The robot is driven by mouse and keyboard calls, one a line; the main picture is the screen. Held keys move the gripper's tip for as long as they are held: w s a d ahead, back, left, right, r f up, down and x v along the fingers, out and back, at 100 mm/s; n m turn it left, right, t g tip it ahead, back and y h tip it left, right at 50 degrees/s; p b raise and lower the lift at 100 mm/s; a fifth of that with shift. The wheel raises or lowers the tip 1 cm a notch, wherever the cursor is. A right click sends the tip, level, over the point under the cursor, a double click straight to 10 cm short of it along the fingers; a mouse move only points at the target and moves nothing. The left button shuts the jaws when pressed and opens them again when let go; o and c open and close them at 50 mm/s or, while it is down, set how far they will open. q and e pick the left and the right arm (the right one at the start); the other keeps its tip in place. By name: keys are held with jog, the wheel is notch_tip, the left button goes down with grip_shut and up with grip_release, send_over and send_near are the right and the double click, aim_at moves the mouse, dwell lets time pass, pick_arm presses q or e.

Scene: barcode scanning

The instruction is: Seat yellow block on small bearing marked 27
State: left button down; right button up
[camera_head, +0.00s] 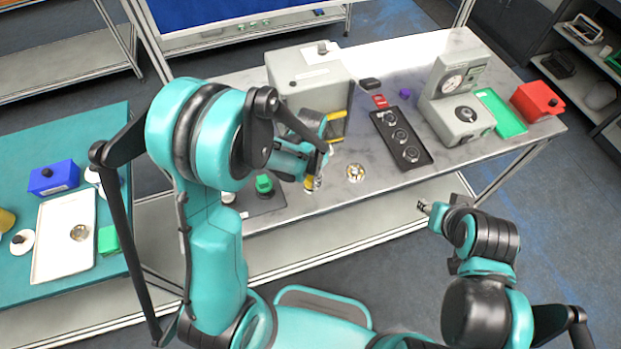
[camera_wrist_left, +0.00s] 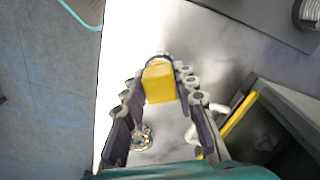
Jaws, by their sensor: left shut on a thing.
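My left gripper (camera_head: 314,183) is shut on a yellow block (camera_wrist_left: 159,83), low over the marble-look table near its front edge. The block also shows in part in the head view (camera_head: 309,184). In the left wrist view, a round metal part (camera_wrist_left: 143,138) lies below the fingers, and another (camera_wrist_left: 158,59) is partly hidden behind the block. I cannot read any marking. My right gripper (camera_head: 425,207) is off the table's front edge; its fingers are too small to judge.
A black tray (camera_head: 418,158) with several round parts lies right of the bearing. A grey box with a yellow-edged opening (camera_head: 308,80) stands behind the left gripper. A gauge device (camera_head: 455,95), green tray (camera_head: 500,112) and red box (camera_head: 537,101) stand right. A white tray (camera_head: 50,262) lies left.

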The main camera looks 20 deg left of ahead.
pick_arm(q)
jog(key=shift+f+b, duration=0.35)
jog(key=shift+b, duration=0.05)
jog(key=c, duration=0.8)
grip_release()
jog(key=shift+r, duration=0.1)
notch_tip(320, 180, up, 8)
jog(key=p, duration=0.5)
jog(key=shift+f, duration=0.3)
